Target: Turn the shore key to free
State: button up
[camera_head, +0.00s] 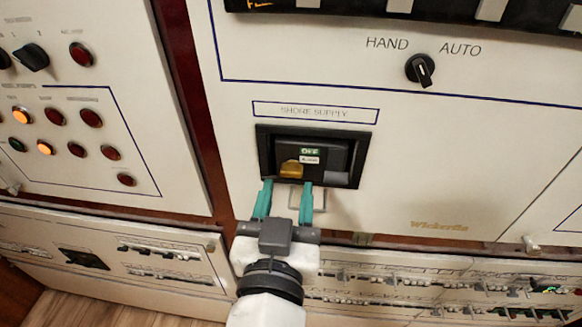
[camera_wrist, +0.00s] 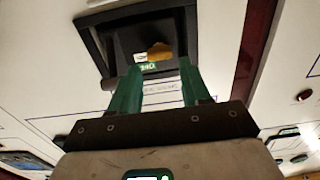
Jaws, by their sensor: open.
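The shore supply unit (camera_head: 264,150) is a black recessed box in the cream panel, under a plate (camera_head: 315,111) reading "SHORE SUPPLY". A yellow key or knob (camera_head: 291,168) sits at the left of its recess, below a small green label that seems to read "OFF". The wrist view shows the yellow key (camera_wrist: 160,51) upside down, beyond the fingers. My gripper (camera_head: 286,184) is open, with its two teal fingers apart just below the key. Contact with the unit cannot be told.
A black HAND/AUTO selector (camera_head: 420,69) is at the upper right. A left panel has red, green and amber lamps (camera_head: 92,118) and a black selector (camera_head: 33,57). Breaker rows (camera_head: 410,290) run below. A small pale tab (camera_head: 320,199) hangs just under the unit.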

aim_at(290, 174)
jog(key=shift+w+d+p, duration=0.1)
jog(key=shift+w+p, duration=0.25)
jog(key=shift+w, duration=1.9)
jog(key=c, duration=0.8)
jog(key=shift+o, duration=0.2)
